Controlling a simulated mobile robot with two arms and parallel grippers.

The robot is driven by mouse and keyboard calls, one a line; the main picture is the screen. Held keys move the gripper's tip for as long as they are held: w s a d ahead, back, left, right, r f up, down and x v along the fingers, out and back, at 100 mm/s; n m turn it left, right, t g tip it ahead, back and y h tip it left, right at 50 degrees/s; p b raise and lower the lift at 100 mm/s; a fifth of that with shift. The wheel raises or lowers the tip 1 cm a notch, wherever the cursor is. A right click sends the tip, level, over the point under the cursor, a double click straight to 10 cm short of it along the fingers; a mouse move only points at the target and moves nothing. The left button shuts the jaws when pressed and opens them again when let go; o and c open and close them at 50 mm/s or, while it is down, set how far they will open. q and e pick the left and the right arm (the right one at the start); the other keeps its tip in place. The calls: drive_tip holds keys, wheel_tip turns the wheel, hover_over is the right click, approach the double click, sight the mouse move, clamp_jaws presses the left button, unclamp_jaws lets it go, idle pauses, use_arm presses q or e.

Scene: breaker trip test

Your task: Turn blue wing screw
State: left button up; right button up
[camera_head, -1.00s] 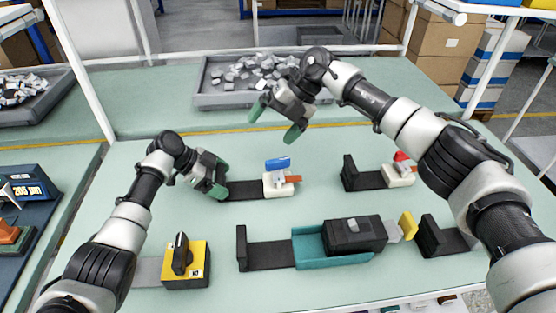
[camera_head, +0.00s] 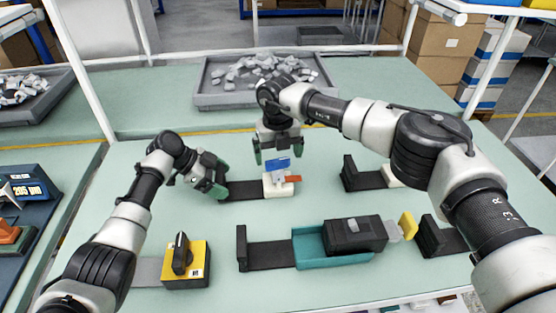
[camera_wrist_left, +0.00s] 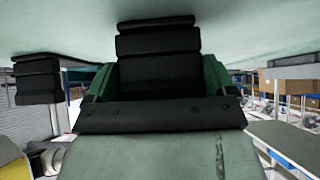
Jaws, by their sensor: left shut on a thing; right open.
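The blue wing screw (camera_head: 278,164) sits on top of a small white block (camera_head: 275,187) with an orange tab, at the right end of a black fixture bar (camera_head: 244,190). My left gripper (camera_head: 221,188) is shut on the left end of that black fixture; in the left wrist view the black fixture (camera_wrist_left: 158,75) stands between its green fingers. My right gripper (camera_head: 278,152) points down with its green fingers apart, right above the blue wing screw. It looks empty, and its fingertips are close to the screw; I cannot tell whether they touch it.
A teal holder (camera_head: 310,250) with a black device (camera_head: 355,234) and a yellow tab is in front. A yellow box with a black knob (camera_head: 187,265) stands front left. A grey tray (camera_head: 215,98) of pale parts is behind. Another black fixture (camera_head: 362,178) is partly hidden by my right arm.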

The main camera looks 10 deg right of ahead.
sight(278, 164)
drive_tip(key=shift+f, duration=1.4)
drive_tip(key=shift+c, duration=0.4)
drive_tip(key=c, duration=0.9)
drive_tip(key=shift+o, duration=0.2)
